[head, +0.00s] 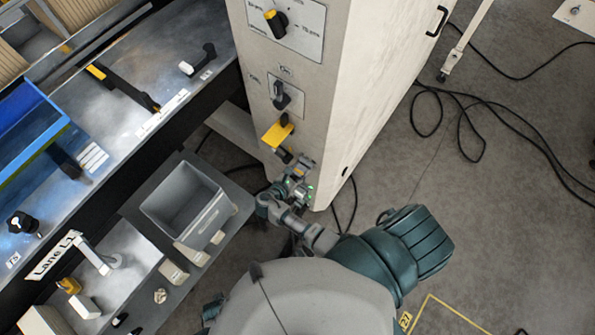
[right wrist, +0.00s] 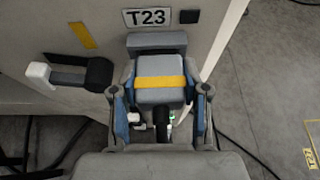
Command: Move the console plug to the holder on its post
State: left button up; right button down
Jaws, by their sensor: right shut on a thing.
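The console plug (right wrist: 160,88) is a grey block with a yellow band, between the fingers of my right gripper (right wrist: 160,95) in the right wrist view. The gripper is shut on it. In the head view my right gripper (head: 292,188) is at the lower face of the pale console (head: 300,90), and the plug is small and partly hidden there. A grey piece (right wrist: 157,42) sits just beyond the plug, under a T23 label (right wrist: 147,17); I cannot tell whether they touch. The holder on its post cannot be clearly identified. My left gripper is not in view.
A black handle with a white end (right wrist: 75,75) juts out left of the plug. A grey bin (head: 185,200) stands left. Black cables (head: 455,95) lie on the floor.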

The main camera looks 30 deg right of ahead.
aim_at(294, 177)
jog(key=shift+s+a+r, duration=0.1)
jog(key=shift+a+r, duration=0.05)
jog(key=shift+a, duration=0.7)
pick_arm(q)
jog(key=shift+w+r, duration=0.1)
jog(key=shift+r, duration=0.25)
pick_arm(e)
jog(key=shift+s+d, duration=0.1)
jog(key=shift+d, duration=0.15)
jog(key=shift+s+a+p, duration=0.1)
jog(key=shift+a+p, duration=0.25)
jog(key=shift+a, duration=0.3)
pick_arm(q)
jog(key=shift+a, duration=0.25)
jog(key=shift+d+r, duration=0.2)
pick_arm(e)
jog(key=shift+s, duration=0.1)
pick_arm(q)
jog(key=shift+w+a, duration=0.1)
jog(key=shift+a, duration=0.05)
pick_arm(e)
jog(key=shift+s+a, duration=0.1)
jog(key=shift+a, duration=0.3)
jog(key=shift+d, duration=0.1)
